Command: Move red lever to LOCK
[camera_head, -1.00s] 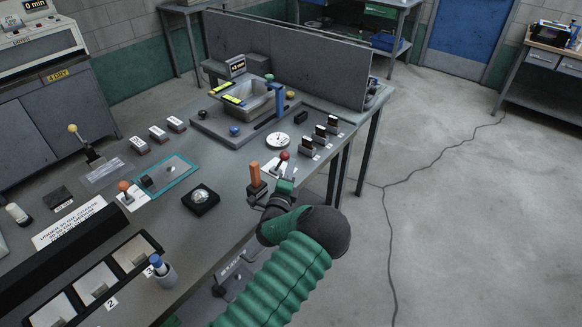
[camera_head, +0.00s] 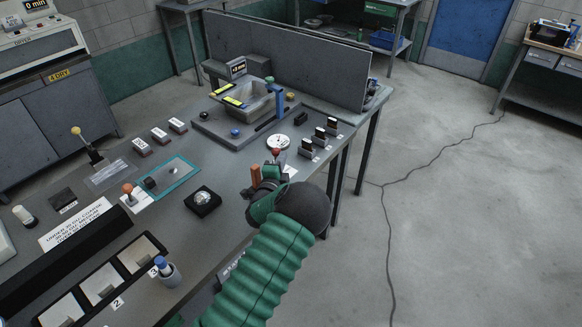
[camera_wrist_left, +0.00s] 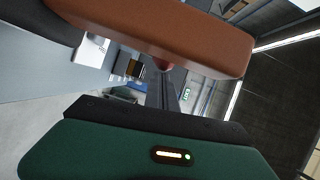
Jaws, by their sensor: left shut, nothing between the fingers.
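The red lever (camera_head: 277,152) has a round red knob and stands near the right edge of the table, over a pale plate (camera_head: 291,170). My left gripper (camera_head: 264,176) is just in front of it, with one orange finger and one green finger, shut and empty. The gripper hides the lever's lower part and some of its plate. In the left wrist view, part of the red knob (camera_wrist_left: 165,66) shows at the edge of the orange finger (camera_wrist_left: 160,30); I cannot tell whether they touch. I cannot read a LOCK mark. My right gripper is not in view.
A black box with a clear dome (camera_head: 203,199) and an orange-knobbed lever (camera_head: 128,188) stand to the left. A round white dial (camera_head: 277,142) and black switches (camera_head: 319,133) lie behind the lever. A sink unit (camera_head: 250,100) is at the back. Open floor lies right.

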